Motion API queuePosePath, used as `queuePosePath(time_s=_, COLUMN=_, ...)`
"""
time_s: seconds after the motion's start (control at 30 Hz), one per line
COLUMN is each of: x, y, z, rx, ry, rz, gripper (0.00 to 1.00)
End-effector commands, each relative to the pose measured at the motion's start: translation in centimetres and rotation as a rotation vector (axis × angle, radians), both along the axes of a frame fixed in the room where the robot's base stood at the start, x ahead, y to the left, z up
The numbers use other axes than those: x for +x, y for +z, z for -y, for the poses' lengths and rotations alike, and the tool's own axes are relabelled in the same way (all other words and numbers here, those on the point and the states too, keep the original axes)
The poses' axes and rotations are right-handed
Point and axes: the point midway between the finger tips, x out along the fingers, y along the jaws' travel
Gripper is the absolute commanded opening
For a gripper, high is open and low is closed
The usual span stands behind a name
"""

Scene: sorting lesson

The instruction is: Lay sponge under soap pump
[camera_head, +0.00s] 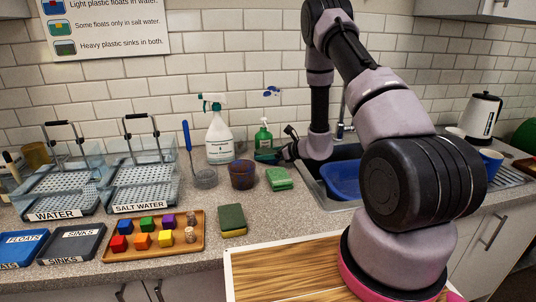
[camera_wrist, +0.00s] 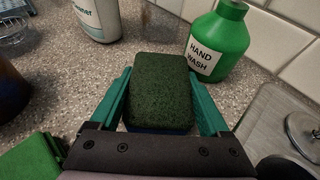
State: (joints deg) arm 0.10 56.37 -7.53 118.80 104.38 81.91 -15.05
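The soap pump (camera_head: 263,137) is a green bottle with a white label, standing by the wall left of the sink. In the wrist view its label reads HAND WASH (camera_wrist: 216,45), beyond and right of a sponge. This sponge (camera_wrist: 163,90) has a dark green top and a blue lower layer. My gripper (camera_wrist: 163,85) has its teal fingers against both sides of the sponge. I cannot tell whether the sponge touches the counter. The sponge and pump are apart. In the head view my gripper (camera_head: 272,155) is just in front of the pump, and the sponge is mostly hidden.
A second, yellow-and-green sponge (camera_head: 232,220) lies near the wooden tray (camera_head: 150,246) of blocks. A green cloth (camera_head: 279,179) lies in front of my gripper. A spray bottle (camera_head: 219,140) and a brown cup (camera_head: 242,175) stand left; the sink with a blue basin (camera_head: 341,180) is right.

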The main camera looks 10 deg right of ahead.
Motion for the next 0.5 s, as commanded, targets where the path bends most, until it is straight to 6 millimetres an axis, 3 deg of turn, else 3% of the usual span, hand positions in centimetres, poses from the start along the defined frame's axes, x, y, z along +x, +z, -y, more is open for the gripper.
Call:
queuePosePath(time_s=0.07, x=0.0, y=0.0, z=0.0, rx=0.000, ry=0.000, rz=0.000, gripper=1.00)
queuePosePath(time_s=0.37, x=0.0, y=0.4, z=0.0, rx=0.001, ry=0.000, rz=0.001, gripper=1.00)
queuePosePath(time_s=0.5, x=-1.1, y=1.0, z=1.3, rx=0.000, ry=-0.004, rz=-0.001, gripper=1.00)
